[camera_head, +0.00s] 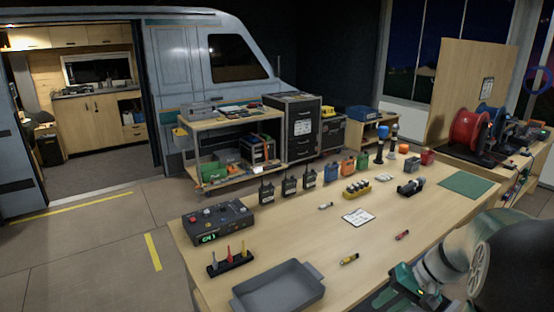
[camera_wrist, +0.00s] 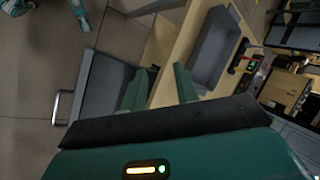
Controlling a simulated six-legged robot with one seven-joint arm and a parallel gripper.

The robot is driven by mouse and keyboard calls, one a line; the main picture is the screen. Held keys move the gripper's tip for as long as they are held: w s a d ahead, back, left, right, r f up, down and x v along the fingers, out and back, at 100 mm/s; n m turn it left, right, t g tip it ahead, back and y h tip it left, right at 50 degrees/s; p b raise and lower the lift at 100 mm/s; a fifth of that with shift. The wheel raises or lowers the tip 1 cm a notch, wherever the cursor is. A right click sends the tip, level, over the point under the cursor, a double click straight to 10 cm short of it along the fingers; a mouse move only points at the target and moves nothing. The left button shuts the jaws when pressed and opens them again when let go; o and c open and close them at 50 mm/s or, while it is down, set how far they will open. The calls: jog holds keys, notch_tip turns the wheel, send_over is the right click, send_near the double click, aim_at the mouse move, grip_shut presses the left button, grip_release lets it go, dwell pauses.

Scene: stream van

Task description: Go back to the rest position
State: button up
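My gripper (camera_wrist: 160,78) shows in the wrist view as two teal fingers set apart, with nothing between them. It is over the near edge of the wooden table, whose bare strip (camera_wrist: 174,45) lies beyond the fingertips. In the head view, my arm comes in at the lower right, with a teal part low by the table's near edge. The fingertips cannot be made out there. The grey tray (camera_head: 240,301) stands at the table's near left and also shows in the wrist view (camera_wrist: 215,48), apart from the fingers.
The table holds a control box (camera_head: 218,222), several radios (camera_head: 289,186), a clipboard (camera_head: 358,217), small batteries or tubes (camera_head: 349,259) and a green mat (camera_head: 468,186). A side bench (camera_head: 480,155) with cable reels is at right. Floor (camera_head: 110,250) left of the table is clear.

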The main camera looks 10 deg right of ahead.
jog(key=s+a+r+n+t+h, duration=0.1)
jog(key=s+a+r+n+h, duration=0.1)
jog(key=a+r, duration=0.2)
jog(key=s+a+r+n+t+h, duration=0.1)
jog(key=s+a+r+n+h, duration=0.1)
jog(key=a, duration=0.8)
jog(key=s+a+r+n+t+h, duration=0.1)
jog(key=s+a+r+h, duration=0.1)
jog(key=s+a+r, duration=0.2)
jog(key=a+r, duration=0.2)
jog(key=a, duration=0.2)
jog(key=shift+r+n, duration=0.15)
jog(key=shift+n, duration=0.25)
jog(key=shift+s, duration=0.15)
